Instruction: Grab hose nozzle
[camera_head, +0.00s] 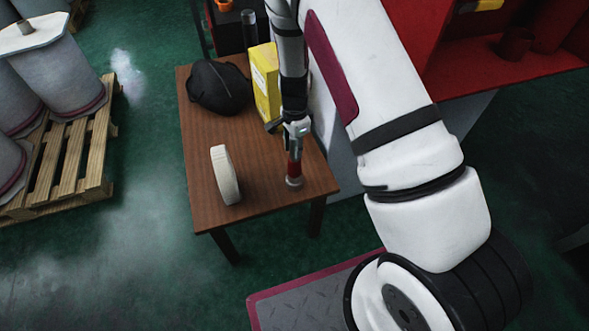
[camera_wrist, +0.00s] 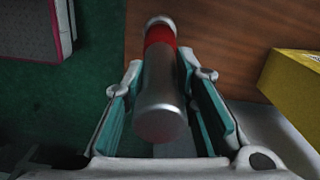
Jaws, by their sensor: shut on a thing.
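The hose nozzle (camera_head: 295,170) is silver with a red band. It stands upright near the right front edge of the wooden table (camera_head: 262,190). My gripper (camera_head: 294,132) comes down from above, and its fingers are around the nozzle's upper part. In the wrist view the nozzle (camera_wrist: 162,95) lies between the two teal-padded fingers of my gripper (camera_wrist: 168,92), which are shut on it. I cannot tell whether the nozzle's lower end touches the tabletop.
A yellow box (camera_head: 264,82) stands just behind my gripper, with a black cap-like object (camera_head: 219,87) to its left. A cream tape roll (camera_head: 224,175) stands on edge left of the nozzle. A pallet with grey drums (camera_head: 60,150) is at far left, a red cabinet (camera_head: 520,70) at right.

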